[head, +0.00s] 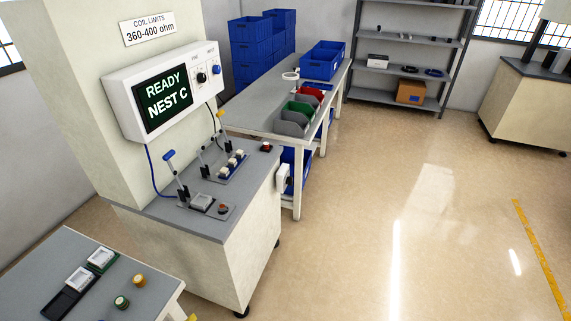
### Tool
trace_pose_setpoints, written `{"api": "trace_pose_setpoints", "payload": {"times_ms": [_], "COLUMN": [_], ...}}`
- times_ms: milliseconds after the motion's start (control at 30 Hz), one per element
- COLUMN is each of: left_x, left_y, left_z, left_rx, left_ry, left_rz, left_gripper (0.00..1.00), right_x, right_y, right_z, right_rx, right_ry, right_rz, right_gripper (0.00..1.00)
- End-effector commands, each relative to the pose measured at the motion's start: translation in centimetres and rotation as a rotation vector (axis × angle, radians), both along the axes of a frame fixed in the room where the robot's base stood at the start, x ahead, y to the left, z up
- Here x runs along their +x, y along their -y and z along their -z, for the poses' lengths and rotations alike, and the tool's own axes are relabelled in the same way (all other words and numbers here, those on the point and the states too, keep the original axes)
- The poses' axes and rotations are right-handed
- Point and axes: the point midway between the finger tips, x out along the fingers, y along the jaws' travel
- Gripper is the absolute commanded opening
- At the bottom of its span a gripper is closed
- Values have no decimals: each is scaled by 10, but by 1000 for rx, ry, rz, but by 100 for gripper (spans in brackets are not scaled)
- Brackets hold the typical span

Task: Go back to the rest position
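Neither of my grippers shows in the head view. The tester box (165,90) on the column reads "READY NEST C". Below it, the grey bench top (240,205) carries a fixture plate (202,203) with a blue-handled lever (170,158) and a second fixture plate (230,168) with several small pale parts. A yellow-handled lever (221,117) stands behind.
A long table (255,105) behind carries green, red and grey bins, a tape roll (290,76) and a blue crate (322,60). Blue crates (255,45) are stacked at the wall. A shelf rack (410,50) and cabinet (525,105) stand at the back. The floor (400,220) is clear at right.

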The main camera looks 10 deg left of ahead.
Motion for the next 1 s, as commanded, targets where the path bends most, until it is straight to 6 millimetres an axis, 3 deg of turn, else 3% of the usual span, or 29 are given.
{"api": "trace_pose_setpoints", "payload": {"times_ms": [167, 467, 700, 1000], "left_x": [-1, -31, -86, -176], "left_y": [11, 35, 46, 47], "left_z": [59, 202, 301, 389], "left_rx": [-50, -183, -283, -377], "left_ry": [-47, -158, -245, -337], "left_rz": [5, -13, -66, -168], "left_gripper": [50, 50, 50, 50], "right_x": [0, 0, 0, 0], "right_y": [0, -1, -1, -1], "right_z": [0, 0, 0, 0], "right_rx": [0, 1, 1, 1], "right_ry": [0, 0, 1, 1], "right_rz": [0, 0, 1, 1], "right_gripper": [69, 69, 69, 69]}}
